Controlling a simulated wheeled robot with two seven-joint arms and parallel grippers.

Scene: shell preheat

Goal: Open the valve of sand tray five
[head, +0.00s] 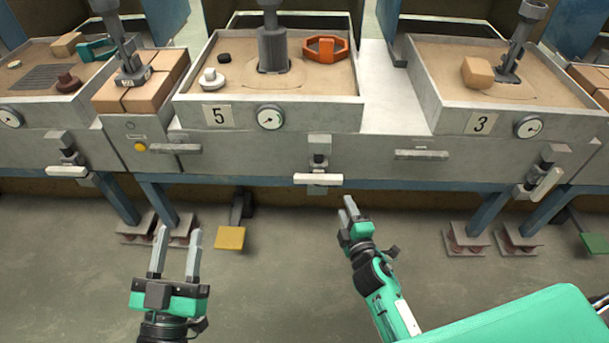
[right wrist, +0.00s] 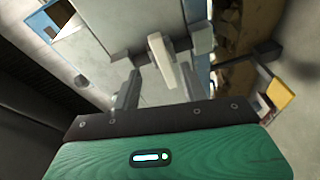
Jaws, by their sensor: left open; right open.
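Sand tray five (head: 190,112) carries a plate marked 5 and a round gauge (head: 270,117). Below it is its valve, a dark fitting with a white lever handle (head: 318,179) lying level across the picture. My right gripper (head: 347,204) is open and empty, just below and right of the handle in the head view, pointing up toward it. In the right wrist view a pale lever (right wrist: 163,60) appears between the open fingers (right wrist: 160,78); they are not closed on it. My left gripper (head: 179,240) is open and empty, low at the left, away from the valve.
Tray three (head: 450,112) at the right has a tilted white valve handle (head: 545,185). The left tray has a level white handle (head: 67,171). Grey bar handles (head: 175,149) stick out of the bench front. A yellow pedal (head: 230,238) is near the floor.

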